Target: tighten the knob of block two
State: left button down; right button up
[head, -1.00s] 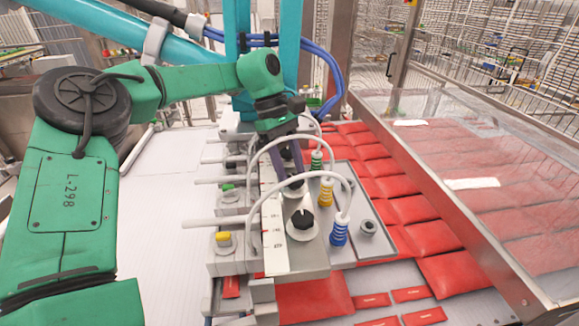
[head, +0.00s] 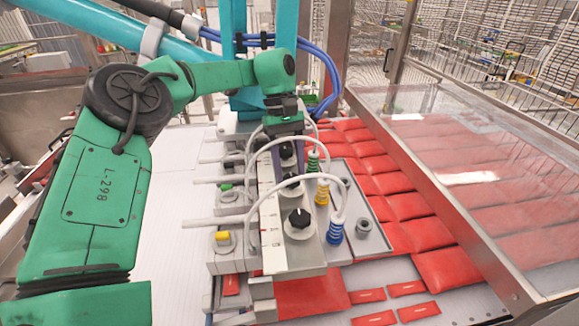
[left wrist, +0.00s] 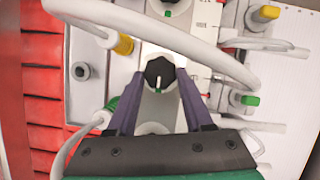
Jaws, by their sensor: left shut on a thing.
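My left gripper (left wrist: 160,78) comes down over the row of blocks and also shows in the head view (head: 288,160). Its purple fingers are shut on a black knob (left wrist: 158,72), one on each side. The knob's white pointer line faces the gripper side in the left wrist view. Another black knob (head: 299,220) on a white round base stands free at the front of the row. In the head view the fingers and hoses partly hide the knobs farther back. I cannot read block numbers. My right gripper is not in view.
White hoses arch over the blocks to blue (head: 335,230), yellow (head: 322,191) and green (head: 313,163) suction cups. A yellow cap (head: 222,238) and a green cap sit at the left. Red packets (head: 444,270) and a clear guard (head: 470,130) lie right.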

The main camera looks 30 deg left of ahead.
pick_arm(q)
jog(key=shift+c, duration=1.5)
grip_release()
jog(key=b+v, duration=0.1)
jog(key=v, duration=0.1)
jog(key=shift+w+a+r, duration=0.1)
jog(key=shift+w+r, duration=0.05)
jog(key=shift+r, duration=0.1)
jog(key=p+v, duration=0.4)
jog(key=v, duration=0.1)
jog(key=shift+f, duration=0.1)
